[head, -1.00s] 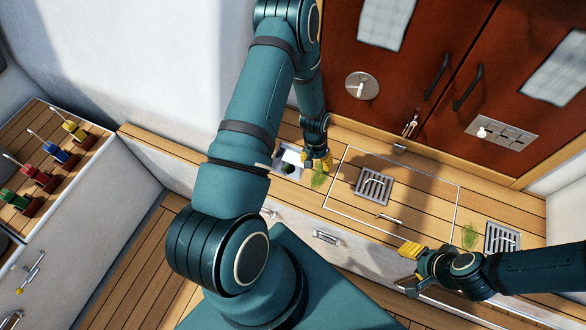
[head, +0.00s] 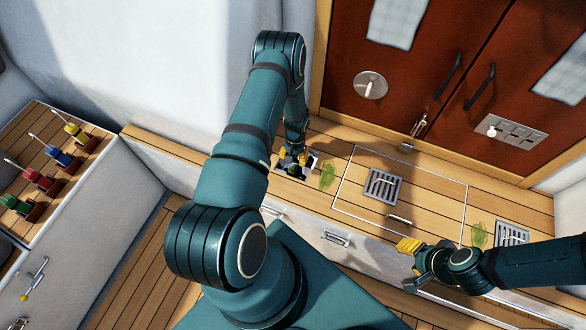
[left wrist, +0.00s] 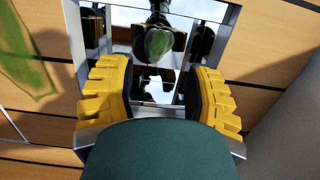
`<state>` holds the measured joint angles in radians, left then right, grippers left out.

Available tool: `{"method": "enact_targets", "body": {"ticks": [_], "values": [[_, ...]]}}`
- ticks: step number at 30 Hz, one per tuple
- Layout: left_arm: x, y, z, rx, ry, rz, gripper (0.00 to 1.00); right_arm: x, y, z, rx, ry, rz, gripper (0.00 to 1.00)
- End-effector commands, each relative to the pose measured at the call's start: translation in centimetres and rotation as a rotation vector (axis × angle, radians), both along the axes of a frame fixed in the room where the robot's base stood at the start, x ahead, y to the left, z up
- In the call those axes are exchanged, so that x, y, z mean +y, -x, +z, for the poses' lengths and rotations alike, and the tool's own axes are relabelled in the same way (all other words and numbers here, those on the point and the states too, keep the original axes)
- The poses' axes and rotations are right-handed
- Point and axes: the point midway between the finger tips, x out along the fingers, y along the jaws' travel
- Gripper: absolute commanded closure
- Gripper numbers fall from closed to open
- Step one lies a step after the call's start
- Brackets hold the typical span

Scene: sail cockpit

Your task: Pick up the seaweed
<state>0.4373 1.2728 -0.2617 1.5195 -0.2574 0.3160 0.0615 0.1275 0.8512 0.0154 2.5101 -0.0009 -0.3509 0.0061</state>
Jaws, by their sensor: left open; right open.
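A green, leaf-like piece of seaweed (head: 327,175) lies on the wooden bench, just right of the square metal recess (head: 312,161). It also shows at the upper left of the left wrist view (left wrist: 25,65). A second green piece (head: 479,235) lies beside the right grate. My left gripper (head: 292,160) is open over the recess, left of the first piece. In the left wrist view its yellow fingers (left wrist: 160,97) are apart with nothing between them. A green shape (left wrist: 157,43) shows in the shiny recess; I cannot tell whether it is a reflection. My right gripper (head: 409,262) is open and empty at the bench's front edge.
A grate (head: 384,185) and a handle (head: 398,219) sit in the outlined hatch panel. Another grate (head: 512,233) is at the right. Red-brown cabinet doors (head: 430,60) stand behind the bench. Several coloured levers (head: 60,157) are on the left bench.

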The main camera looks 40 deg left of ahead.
Motion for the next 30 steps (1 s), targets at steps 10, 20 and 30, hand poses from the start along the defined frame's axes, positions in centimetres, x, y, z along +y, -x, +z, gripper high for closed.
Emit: {"method": "enact_targets", "body": {"ticks": [10, 20, 30], "values": [[-0.7, 1.2, -4.4, 0.002, 0.001, -0.001, 0.50, 0.0, 0.2, -0.8, 0.005, -0.001, 0.004, 0.53], [-0.6, 1.2, -4.7, 0.001, 0.000, 0.000, 0.50, 0.0, 0.2, -0.8, 0.006, -0.002, 0.004, 0.53], [-0.7, 1.2, -4.7, 0.001, 0.000, 0.000, 0.85, 0.0, 0.2, -0.8, 0.005, -0.001, 0.004, 0.53]]}}
